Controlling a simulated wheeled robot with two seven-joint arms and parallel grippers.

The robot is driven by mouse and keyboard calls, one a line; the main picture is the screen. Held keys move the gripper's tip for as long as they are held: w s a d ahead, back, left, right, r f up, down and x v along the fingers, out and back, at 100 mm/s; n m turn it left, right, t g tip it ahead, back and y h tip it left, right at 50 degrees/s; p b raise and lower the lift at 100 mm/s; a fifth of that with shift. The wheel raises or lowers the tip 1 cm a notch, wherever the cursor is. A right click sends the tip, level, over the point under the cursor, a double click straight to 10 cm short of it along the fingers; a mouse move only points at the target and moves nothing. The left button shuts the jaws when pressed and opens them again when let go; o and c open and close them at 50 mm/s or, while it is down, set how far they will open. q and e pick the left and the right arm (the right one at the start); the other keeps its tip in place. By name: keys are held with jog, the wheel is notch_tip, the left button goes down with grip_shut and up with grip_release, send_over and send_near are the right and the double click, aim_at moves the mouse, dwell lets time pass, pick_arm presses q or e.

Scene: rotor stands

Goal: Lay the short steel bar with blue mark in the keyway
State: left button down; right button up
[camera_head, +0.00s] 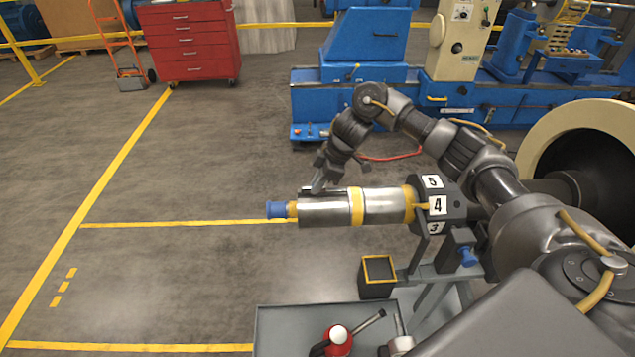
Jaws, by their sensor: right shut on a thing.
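A steel shaft (325,212) with yellow bands lies level on a stand, its blue-tipped end (276,209) pointing left. My right gripper (318,187) reaches down to the top of the shaft near its left end. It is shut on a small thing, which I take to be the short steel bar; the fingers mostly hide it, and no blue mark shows. A narrow dark line runs along the top of the shaft at the fingertips; I cannot tell whether it is the keyway or the bar, nor whether the bar touches the shaft. My left gripper is not in view.
A dark numbered hub (455,201) holds the shaft's right end. Below are a small yellow-rimmed box (378,277) and a grey tray (285,318) with a red-and-white item (338,337) and tools. Open floor lies left; blue machinery (340,90) stands behind.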

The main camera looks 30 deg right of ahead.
jog(key=shift+f, duration=0.75)
dwell(1.3)
jog(key=shift+r+p, duration=0.1)
jog(key=shift+p, duration=0.35)
dwell(0.6)
dwell(0.4)
jog(key=o, duration=0.8)
jog(key=shift+o, duration=0.2)
jog(key=o, duration=0.6)
jog(key=shift+c, duration=0.2)
jog(key=shift+r, duration=0.1)
